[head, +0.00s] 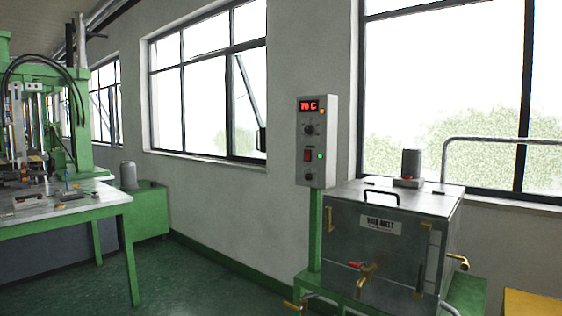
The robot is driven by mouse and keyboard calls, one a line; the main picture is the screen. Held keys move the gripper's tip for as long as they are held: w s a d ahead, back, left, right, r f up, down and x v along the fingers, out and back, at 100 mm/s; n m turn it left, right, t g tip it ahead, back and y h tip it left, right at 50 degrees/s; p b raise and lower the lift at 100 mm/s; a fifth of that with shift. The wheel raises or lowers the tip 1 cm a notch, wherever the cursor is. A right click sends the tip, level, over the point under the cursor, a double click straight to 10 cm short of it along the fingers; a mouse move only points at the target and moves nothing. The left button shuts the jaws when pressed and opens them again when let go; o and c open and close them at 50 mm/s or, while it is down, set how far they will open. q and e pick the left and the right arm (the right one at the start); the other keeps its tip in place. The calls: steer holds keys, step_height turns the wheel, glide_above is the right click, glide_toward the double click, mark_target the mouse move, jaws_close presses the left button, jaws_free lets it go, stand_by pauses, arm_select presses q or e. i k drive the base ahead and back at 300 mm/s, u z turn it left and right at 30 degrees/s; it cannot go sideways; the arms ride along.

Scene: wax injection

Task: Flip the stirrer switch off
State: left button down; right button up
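A grey control box (316,142) stands on a green post against the wall, right of the picture's middle. It has a red display (309,105) that seems to read 70 C, and a black knob below it. Another black knob (308,174) is at the bottom. Which way the switch is tipped is too small to tell. Neither of my grippers is in view.
A metal wax tank (385,235) with brass taps and a lid motor stands right of and below the box. A railing (500,140) runs behind it. At the left are a green press (75,110) and a white-topped table (65,205). Green floor (200,280) between them is clear.

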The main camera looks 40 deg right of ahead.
mark_target(307, 157)
steer(key=z, duration=0.6)
steer(key=i, duration=1.4)
steer(key=z, duration=1.2)
